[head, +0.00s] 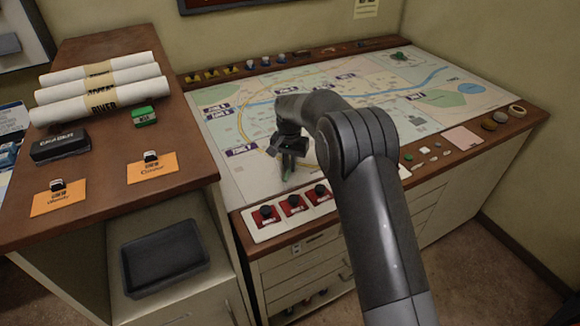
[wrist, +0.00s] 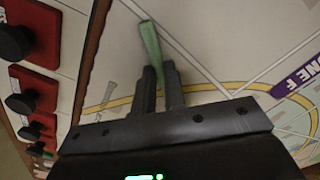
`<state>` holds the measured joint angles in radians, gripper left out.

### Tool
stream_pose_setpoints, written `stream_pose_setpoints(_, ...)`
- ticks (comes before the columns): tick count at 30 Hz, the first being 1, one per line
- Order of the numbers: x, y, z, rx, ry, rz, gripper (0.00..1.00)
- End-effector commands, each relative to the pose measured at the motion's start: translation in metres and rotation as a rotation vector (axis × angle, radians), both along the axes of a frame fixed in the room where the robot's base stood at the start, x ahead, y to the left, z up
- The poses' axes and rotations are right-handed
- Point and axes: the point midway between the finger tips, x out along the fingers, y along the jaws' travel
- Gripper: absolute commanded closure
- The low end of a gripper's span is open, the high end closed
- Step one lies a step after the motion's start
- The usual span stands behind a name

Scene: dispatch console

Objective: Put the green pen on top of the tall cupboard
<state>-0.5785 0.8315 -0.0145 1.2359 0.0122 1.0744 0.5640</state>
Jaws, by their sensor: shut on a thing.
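The green pen (wrist: 150,42) is between the two fingers of my gripper (wrist: 160,88) in the wrist view, sticking out past the fingertips. My gripper is shut on it. In the head view my gripper (head: 288,172) hangs over the left front part of the map table; the pen is mostly dark and hard to make out there. I cannot tell whether the pen touches the map. The tall cupboard (head: 190,160), with a brown wooden top, stands to the left of the map table and higher than it.
On the cupboard top are rolled maps (head: 100,91), a black case (head: 60,146), a green box (head: 145,116) and two orange cards (head: 152,168). Bare wood shows between and right of them. Red-based knobs (head: 293,205) line the map table's (head: 240,185) front. A dark tray (head: 165,258) sits lower left.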

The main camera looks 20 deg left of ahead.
Motion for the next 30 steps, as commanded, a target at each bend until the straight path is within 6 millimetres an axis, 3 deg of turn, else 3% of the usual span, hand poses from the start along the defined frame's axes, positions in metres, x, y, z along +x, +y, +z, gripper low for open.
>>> stream_pose_setpoints(5,0.001,0.0,0.009,0.001,-0.002,0.0,1.0)
stream_pose_setpoints(11,0.001,0.0,0.039,0.002,-0.004,0.0,1.0)
stream_pose_setpoints(21,0.0,-0.075,0.086,0.001,-0.002,-0.004,1.0)
stream_pose_setpoints(30,-0.001,-0.113,0.107,0.0,0.0,-0.001,1.0)
